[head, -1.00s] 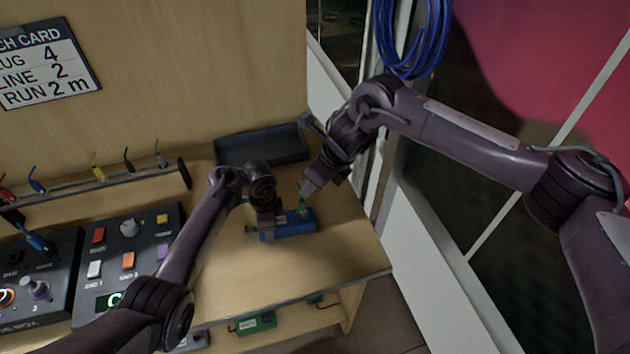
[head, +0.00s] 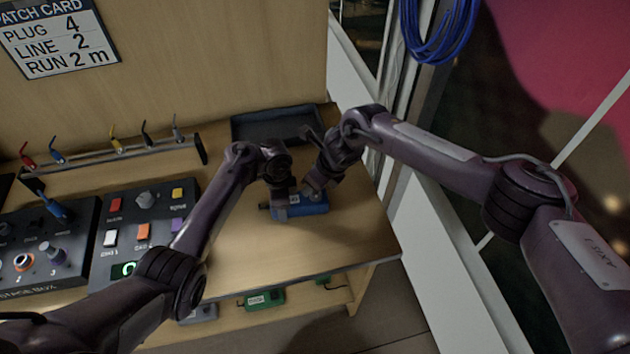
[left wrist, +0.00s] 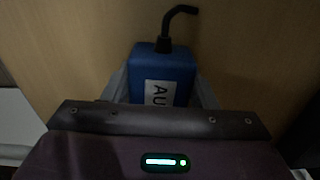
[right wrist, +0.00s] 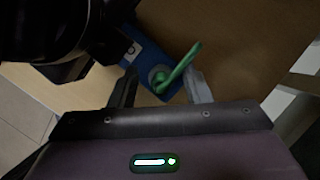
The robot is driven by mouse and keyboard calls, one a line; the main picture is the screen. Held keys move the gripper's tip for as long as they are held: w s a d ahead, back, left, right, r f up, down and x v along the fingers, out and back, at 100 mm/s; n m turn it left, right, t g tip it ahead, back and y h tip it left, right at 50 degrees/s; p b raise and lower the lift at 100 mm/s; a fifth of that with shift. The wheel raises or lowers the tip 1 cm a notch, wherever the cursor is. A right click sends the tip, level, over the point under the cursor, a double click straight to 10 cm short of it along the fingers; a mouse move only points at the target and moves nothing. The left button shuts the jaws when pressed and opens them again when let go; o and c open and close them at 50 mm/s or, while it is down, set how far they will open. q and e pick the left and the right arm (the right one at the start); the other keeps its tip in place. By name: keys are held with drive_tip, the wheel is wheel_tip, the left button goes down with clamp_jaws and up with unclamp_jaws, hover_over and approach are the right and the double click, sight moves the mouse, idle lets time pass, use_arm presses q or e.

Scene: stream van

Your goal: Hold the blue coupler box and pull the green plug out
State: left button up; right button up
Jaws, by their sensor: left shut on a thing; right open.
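The blue coupler box (head: 314,209) lies on the wooden desk near its right end. My left gripper (head: 284,210) is shut on it. In the left wrist view the box (left wrist: 162,66) sits between the fingers, with a white label and a bent black lead at its far end. In the right wrist view the green plug (right wrist: 178,70) stands in the box's end, its green lead bent to the upper right. My right gripper (right wrist: 160,88) is open, its fingers on either side of the plug. In the head view my right gripper (head: 314,190) hides the plug.
A dark empty tray (head: 276,125) lies behind the box. Control boxes (head: 137,232) and a rack of coloured leads (head: 117,155) are at the left. A window frame (head: 430,236) runs along the right. Green-fronted units (head: 264,299) sit under the desk.

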clamp_jaws()
idle(0.5)
drive_tip(key=shift+r, duration=1.65)
drive_tip(key=shift+r, duration=1.35)
use_arm(q)
drive_tip(key=o, duration=1.2)
drive_tip(key=shift+o, duration=0.2)
